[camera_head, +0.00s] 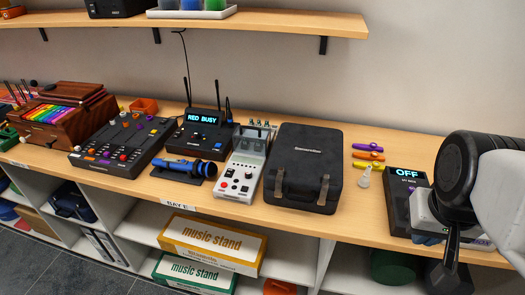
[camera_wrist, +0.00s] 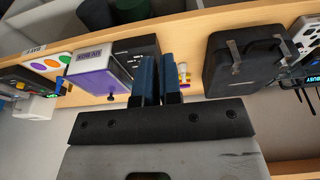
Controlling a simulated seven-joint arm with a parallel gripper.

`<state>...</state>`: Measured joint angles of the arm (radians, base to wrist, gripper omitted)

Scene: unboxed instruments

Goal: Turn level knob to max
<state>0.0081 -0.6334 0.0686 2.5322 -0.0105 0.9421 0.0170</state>
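A black box with a lit display reading OFF (camera_head: 407,180) stands at the right of the shelf top. My gripper (camera_head: 432,232) is over its front right part and hides much of it, including any knob there. In the wrist view, my gripper's two blue fingers (camera_wrist: 158,75) point towards a black box (camera_wrist: 137,50) that they partly cover. They are close together with a narrow gap and nothing visible between them. Contact with the box cannot be judged. I cannot read a level label on any knob.
A black case (camera_head: 304,165) stands left of the OFF box, with small coloured items (camera_head: 369,155) between. A grey knobbed instrument (camera_head: 240,175), a RED BUSY unit (camera_head: 203,130) and a mixer (camera_head: 120,140) stand further left. A white and purple box (camera_wrist: 97,70) is beside my fingers.

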